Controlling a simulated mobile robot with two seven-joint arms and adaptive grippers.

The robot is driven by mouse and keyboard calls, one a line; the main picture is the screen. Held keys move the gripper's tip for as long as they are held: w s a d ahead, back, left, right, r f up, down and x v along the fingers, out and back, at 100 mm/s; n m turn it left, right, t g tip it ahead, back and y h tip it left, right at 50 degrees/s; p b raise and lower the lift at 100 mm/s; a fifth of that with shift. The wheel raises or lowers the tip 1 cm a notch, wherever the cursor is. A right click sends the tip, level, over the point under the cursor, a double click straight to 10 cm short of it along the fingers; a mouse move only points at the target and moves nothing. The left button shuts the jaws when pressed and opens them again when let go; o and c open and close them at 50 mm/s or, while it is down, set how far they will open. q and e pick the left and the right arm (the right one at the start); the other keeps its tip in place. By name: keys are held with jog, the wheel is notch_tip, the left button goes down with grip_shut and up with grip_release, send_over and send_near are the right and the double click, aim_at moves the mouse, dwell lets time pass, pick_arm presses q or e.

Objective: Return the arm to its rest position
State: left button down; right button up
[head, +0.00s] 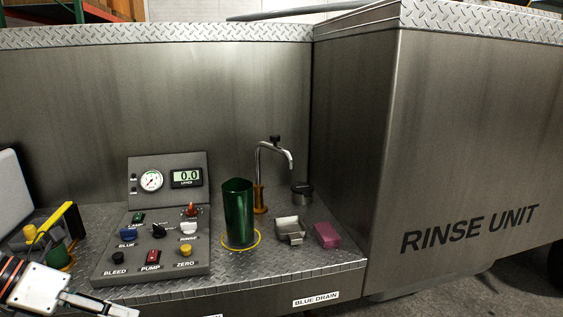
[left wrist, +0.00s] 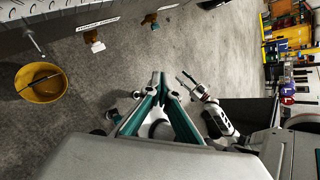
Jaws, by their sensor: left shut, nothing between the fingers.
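My left gripper (left wrist: 159,82) shows in the left wrist view with its teal fingers together and nothing between them. It points over open grey floor and touches nothing. In the head view, a white and black part of my left arm shows at the lower left corner, beside the control panel (head: 152,262). The gripper's fingertips are not clear there. In the left wrist view, what looks like my right gripper (left wrist: 184,80) is right of the left one, small and angled. Its jaw state is unclear.
The steel deck holds a green cup (head: 238,214), a tap (head: 273,150), a metal tray (head: 290,230), a pink block (head: 328,235) and a dark lidded pot (head: 302,195). The rinse unit wall (head: 470,150) stands at right. A yellow bucket (left wrist: 41,84) is on the floor.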

pick_arm(q)
jog(key=w+d+n+t+h, duration=0.2)
jog(key=d+n+t+h, duration=0.1)
jog(key=d+n+h, duration=0.5)
jog(key=w+a+f+n+t+y, duration=0.2)
jog(key=f+n+t+y, duration=0.25)
jog(key=f+n, duration=0.35)
jog(key=w+a+f+n+t+y, duration=0.15)
jog(key=f+n+t+y, duration=0.35)
jog(key=n, duration=0.5)
jog(key=s+d+f+n+g+y, duration=0.1)
jog(key=s+f+n, duration=0.3)
jog(key=f, duration=0.8)
jog(key=s+d+f+n+g+y, duration=0.2)
jog(key=s+f+n+g+y, duration=0.1)
jog(key=s+f, duration=0.6)
notch_tip(320, 180, down, 3)
jog(key=n+g, duration=0.1)
jog(key=n, duration=0.1)
jog(key=shift+s+d+f+n+g, duration=0.15)
jog(key=shift+s+f+n+g, duration=0.05)
jog(key=shift+n+g, duration=0.15)
pick_arm(e)
jog(key=shift+w+f, duration=0.1)
jog(key=shift+w, duration=0.05)
